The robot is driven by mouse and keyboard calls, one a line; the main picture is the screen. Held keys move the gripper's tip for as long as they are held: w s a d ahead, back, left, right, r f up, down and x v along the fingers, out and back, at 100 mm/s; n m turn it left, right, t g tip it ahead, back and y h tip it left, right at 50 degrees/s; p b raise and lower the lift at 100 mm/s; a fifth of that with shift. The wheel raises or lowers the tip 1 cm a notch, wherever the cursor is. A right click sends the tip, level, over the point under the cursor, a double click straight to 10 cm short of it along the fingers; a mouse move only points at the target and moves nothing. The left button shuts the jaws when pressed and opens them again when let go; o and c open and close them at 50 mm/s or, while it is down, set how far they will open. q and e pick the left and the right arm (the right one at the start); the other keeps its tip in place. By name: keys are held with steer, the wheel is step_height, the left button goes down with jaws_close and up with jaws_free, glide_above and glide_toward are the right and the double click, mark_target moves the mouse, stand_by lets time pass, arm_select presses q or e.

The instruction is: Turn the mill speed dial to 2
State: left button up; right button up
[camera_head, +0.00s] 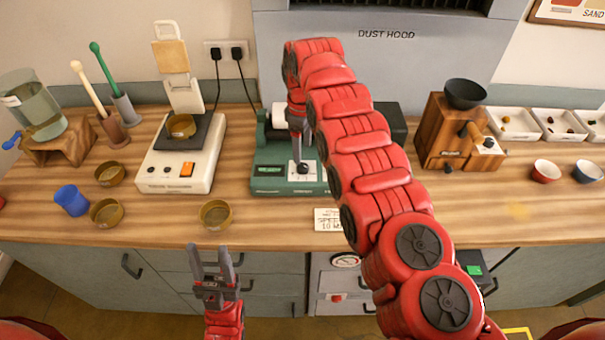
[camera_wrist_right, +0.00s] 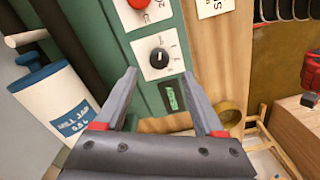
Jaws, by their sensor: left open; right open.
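The mill (camera_head: 268,172) is a green machine at the middle back of the table, partly hidden by my right arm. Its black speed dial (camera_head: 303,168) sits on a white plate on the front. My right gripper (camera_head: 297,128) points down above the mill. In the wrist view its open fingers (camera_wrist_right: 160,78) are on either side of the dial's line, apart from the dial. My left gripper (camera_head: 208,252) is open and empty before the table's front edge.
A white instrument (camera_head: 180,170) with a flip-up lid stands left of the mill. A wooden grinder (camera_head: 440,140) stands to the right. Small brass bowls (camera_head: 215,216) lie at the front left. A white card (camera_head: 327,220) lies before the mill.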

mark_target(302, 166)
step_height(302, 166, down, 4)
steer(key=shift+b, duration=0.55)
steer(key=shift+f+p, duration=0.45)
steer(key=shift+f, duration=0.6)
steer(key=shift+c, duration=0.2)
jaws_close()
